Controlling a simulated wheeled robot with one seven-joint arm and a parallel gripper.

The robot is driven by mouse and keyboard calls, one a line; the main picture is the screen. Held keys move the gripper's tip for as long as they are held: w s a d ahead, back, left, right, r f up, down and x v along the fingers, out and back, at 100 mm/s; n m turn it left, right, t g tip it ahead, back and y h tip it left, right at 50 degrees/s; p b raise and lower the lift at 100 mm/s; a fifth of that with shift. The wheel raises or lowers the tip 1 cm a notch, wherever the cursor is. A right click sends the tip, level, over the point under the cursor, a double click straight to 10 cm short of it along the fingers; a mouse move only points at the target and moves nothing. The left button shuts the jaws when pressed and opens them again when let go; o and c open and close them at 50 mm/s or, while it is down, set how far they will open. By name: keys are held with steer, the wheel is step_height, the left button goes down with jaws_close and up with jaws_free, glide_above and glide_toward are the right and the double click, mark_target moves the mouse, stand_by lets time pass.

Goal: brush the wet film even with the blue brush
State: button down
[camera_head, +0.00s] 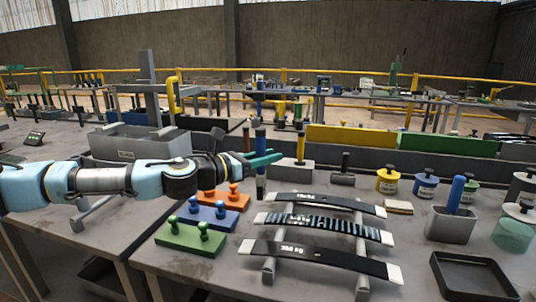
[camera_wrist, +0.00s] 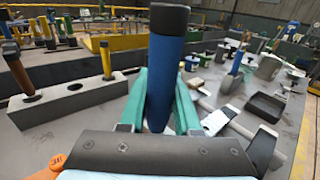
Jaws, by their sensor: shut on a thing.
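My gripper (camera_head: 262,159) has teal fingers shut on the blue handle of the blue brush (camera_head: 260,138). The brush hangs upright, its lower end near the left end of the rear strip. In the wrist view the blue handle (camera_wrist: 165,75) with its dark cap stands between the fingers (camera_wrist: 161,105); its bristles are hidden. Three dark curved spring leaves with pale ends lie across a grey rack: the rear leaf (camera_head: 325,203), the middle leaf (camera_head: 290,221) and the front leaf (camera_head: 318,260). The middle leaf carries pale-blue stripes like an uneven wet film (camera_head: 335,230).
Orange (camera_head: 222,200), blue (camera_head: 208,216) and green (camera_head: 188,237) knobbed blocks stand left of the rack. A grey holder block (camera_head: 291,176) with a yellow-handled tool is behind. Lidded jars, a grey pot (camera_head: 448,224) and a dark tray (camera_head: 470,280) stand right.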

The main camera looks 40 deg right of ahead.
steer(key=shift+f+b, duration=1.3)
steer(key=shift+f, duration=1.15)
steer(key=shift+f+b, duration=0.6)
steer(key=shift+f, duration=0.3)
steer(key=shift+s+r, duration=0.1)
steer(key=s+d+r+p, duration=0.1)
steer(key=s+d+p, duration=0.1)
steer(key=s+d, duration=0.2)
steer(key=shift+s+d+r, duration=0.2)
steer(key=shift+s+d, duration=0.05)
steer(key=shift+s, duration=1.15)
